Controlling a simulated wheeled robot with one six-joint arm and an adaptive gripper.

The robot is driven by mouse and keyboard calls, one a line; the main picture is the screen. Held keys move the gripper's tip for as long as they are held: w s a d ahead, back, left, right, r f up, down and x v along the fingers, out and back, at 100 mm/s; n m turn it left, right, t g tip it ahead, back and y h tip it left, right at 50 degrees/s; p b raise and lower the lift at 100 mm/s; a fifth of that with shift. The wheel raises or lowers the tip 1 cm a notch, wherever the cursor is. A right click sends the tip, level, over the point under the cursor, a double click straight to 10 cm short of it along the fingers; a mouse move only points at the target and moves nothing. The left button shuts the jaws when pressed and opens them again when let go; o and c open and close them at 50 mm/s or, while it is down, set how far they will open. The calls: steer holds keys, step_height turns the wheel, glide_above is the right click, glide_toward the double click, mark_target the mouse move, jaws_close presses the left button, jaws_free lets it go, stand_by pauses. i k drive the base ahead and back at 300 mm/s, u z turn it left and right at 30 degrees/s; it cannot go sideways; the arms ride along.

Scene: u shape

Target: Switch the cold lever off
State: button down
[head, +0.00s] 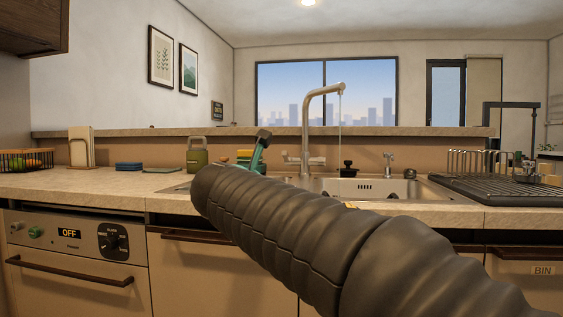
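The metal tap (307,130) stands behind the sink with its spout bent to the right. A thin stream of water (340,115) falls from the spout. Small handles stick out at the left (290,158) and right (317,160) of the tap's base. I cannot tell which is the cold lever. My ribbed black arm crosses the front of the sink. A teal part with a dark tip (260,148) rises behind the arm's end, left of the tap. It looks like a finger of my gripper, apart from the tap in the picture. The arm hides the rest.
The sink basin (375,188) is partly hidden by my arm. A black drying rack (500,190) stands at the right. A green bottle (197,155), blue sponge (129,166) and fruit basket (25,160) stand at the left. A raised ledge (420,131) runs behind the counter.

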mark_target(287, 160)
steer(key=i, duration=1)
